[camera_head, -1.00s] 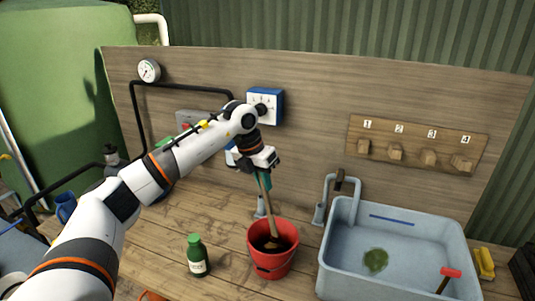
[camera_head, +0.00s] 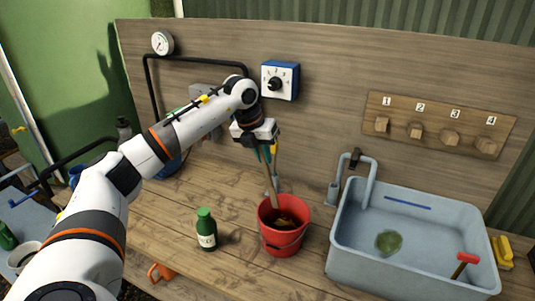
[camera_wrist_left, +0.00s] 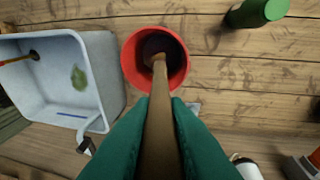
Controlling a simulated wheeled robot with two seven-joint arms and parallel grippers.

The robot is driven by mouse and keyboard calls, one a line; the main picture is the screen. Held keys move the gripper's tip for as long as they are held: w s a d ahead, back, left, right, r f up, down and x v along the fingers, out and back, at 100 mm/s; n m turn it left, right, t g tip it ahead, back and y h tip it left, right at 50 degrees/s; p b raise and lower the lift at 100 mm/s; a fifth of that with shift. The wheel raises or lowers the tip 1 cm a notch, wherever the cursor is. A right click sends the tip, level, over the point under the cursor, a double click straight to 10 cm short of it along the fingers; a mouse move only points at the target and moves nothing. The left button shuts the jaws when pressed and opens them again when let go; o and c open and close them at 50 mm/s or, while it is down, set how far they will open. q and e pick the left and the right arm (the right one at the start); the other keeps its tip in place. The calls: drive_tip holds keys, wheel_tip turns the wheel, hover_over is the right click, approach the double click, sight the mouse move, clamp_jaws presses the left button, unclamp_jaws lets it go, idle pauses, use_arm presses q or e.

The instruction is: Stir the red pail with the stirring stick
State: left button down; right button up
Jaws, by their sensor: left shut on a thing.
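The red pail (camera_head: 283,241) stands upright on the wooden bench, left of the sink, with something dark inside. The stirring stick (camera_head: 267,178) is a brown wooden stick, tilted, with its lower end inside the pail. My left gripper (camera_head: 268,152) is above the pail, its green fingers shut on the upper part of the stick. In the left wrist view the stick (camera_wrist_left: 160,115) runs from between the fingers into the red pail (camera_wrist_left: 130,62). The stick's tip is hard to make out in the dark inside. My right gripper is not in view.
A green bottle (camera_head: 207,232) stands left of the pail. A grey sink (camera_head: 340,258) with a tap (camera_head: 368,178) is at the right, holding a green patch and a red-headed tool (camera_head: 466,260). An orange object (camera_head: 161,273) lies at the bench's front edge. Numbered pegs are on the back board.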

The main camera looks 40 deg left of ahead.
sight(273, 198)
use_arm(q)
drive_tip(key=shift+s+a+f+b, duration=0.2)
drive_tip(key=shift+f+b, duration=0.1)
drive_tip(key=shift+f, duration=0.25)
drive_tip(key=shift+b+x, duration=0.8)
drive_tip(key=shift+x, duration=0.8)
drive_tip(key=shift+s+d+f+b+x, duration=0.15)
drive_tip(key=shift+s+b+x, duration=0.15)
drive_tip(key=shift+b+x, duration=1.2)
drive_tip(key=shift+s+d+b+x, duration=0.1)
drive_tip(key=shift+s+b+x, duration=0.35)
drive_tip(key=shift+x, duration=1.9)
drive_tip(key=shift+s+d+f+b+x, duration=0.15)
drive_tip(key=shift+b+x, duration=1.05)
drive_tip(key=shift+x, duration=0.7)
drive_tip(key=shift+r, duration=0.1)
drive_tip(key=shift+w, duration=0.1)
